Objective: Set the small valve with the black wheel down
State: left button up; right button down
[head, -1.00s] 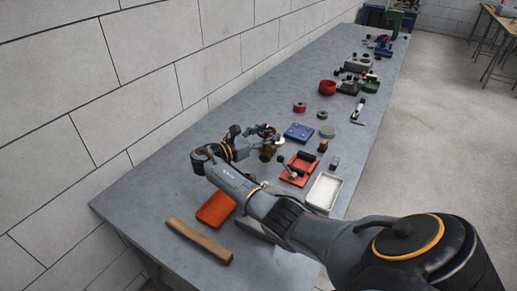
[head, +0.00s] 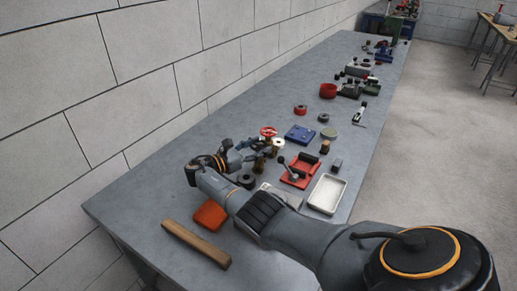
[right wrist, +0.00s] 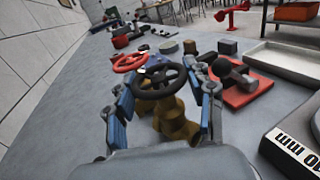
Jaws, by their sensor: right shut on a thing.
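The small valve with the black wheel (right wrist: 162,82) sits between the fingers of my right gripper in the right wrist view. Its brass body (right wrist: 178,122) hangs below the wheel, roughly upright. My right gripper (head: 264,148) is shut on it, with blue-padded fingers on both sides of the valve (right wrist: 165,95). In the head view the gripper largely hides the valve, low over the bench. I cannot tell whether its base touches the bench top. My left gripper is not in view.
A red-wheeled valve (head: 268,131) stands just beyond the gripper. To the right are a red tray (head: 300,179) with a lever part and a white tray (head: 327,193). An orange box (head: 209,215) and wooden bar (head: 197,243) lie nearer. The bench's left side (head: 150,193) is clear.

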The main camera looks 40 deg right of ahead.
jog(key=shift+f, duration=0.1)
jog(key=shift+c, duration=2.4)
grip_release()
jog(key=a+b, duration=0.1)
jog(key=a, duration=0.3)
jog(key=w+a, duration=0.1)
jog(key=a, duration=0.3)
jog(key=a+b, duration=0.1)
jog(key=a, duration=0.3)
jog(key=shift+w+b, duration=0.25)
jog(key=shift+b, duration=0.05)
